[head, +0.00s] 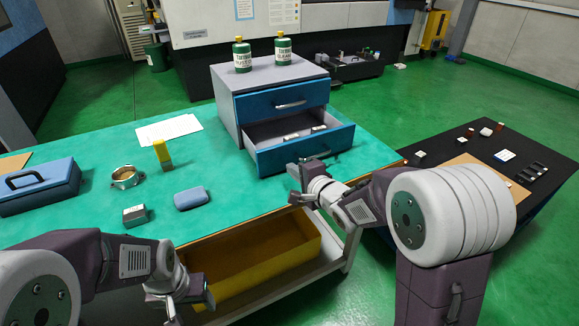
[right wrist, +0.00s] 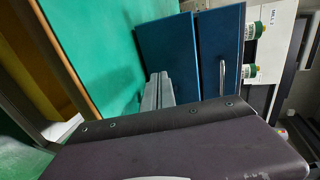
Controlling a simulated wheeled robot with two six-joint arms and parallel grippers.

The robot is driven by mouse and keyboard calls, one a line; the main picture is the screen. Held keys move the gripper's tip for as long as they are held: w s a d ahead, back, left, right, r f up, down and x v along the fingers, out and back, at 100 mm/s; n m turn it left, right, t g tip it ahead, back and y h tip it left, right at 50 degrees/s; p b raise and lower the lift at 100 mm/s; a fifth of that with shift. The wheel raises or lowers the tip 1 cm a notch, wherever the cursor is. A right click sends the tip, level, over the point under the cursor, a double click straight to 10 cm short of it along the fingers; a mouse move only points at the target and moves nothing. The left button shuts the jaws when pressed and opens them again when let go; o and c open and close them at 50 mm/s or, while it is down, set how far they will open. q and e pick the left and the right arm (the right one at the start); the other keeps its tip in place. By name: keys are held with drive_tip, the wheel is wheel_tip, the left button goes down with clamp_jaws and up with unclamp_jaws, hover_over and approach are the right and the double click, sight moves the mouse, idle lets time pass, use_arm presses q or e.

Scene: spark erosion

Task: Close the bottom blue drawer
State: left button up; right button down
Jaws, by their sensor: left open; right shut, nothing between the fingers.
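The grey drawer cabinet (head: 225,105) stands on the green-topped bench and has two blue drawers. The bottom blue drawer (head: 305,150) is pulled out, with several small pale items inside. The top blue drawer (head: 283,100) is closed. My right gripper (head: 300,170) is shut and empty, just in front of the bottom drawer's front. In the right wrist view its fingers (right wrist: 158,80) point at the bottom drawer's front (right wrist: 167,50); I cannot tell whether they touch. My left gripper (head: 198,290) is open and empty, low at the bench's front edge, away from the drawers.
Two green-labelled bottles (head: 242,57) (head: 283,50) stand on the cabinet. A blue toolbox (head: 40,187), a metal ring (head: 126,177), a yellow item (head: 162,154) and a blue case (head: 191,198) lie on the bench. A yellow tray (head: 250,265) is below. A dark side table (head: 480,145) is at right.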

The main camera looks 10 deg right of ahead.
drive_tip(key=shift+w+a, duration=0.25)
drive_tip(key=shift+w, duration=0.35)
drive_tip(key=shift+w+a, duration=0.2)
drive_tip(key=shift+w, duration=0.4)
use_arm(q)
drive_tip(key=shift+f, duration=0.3)
drive_tip(key=shift+r, duration=0.1)
use_arm(e)
drive_tip(key=shift+w+r, duration=0.1)
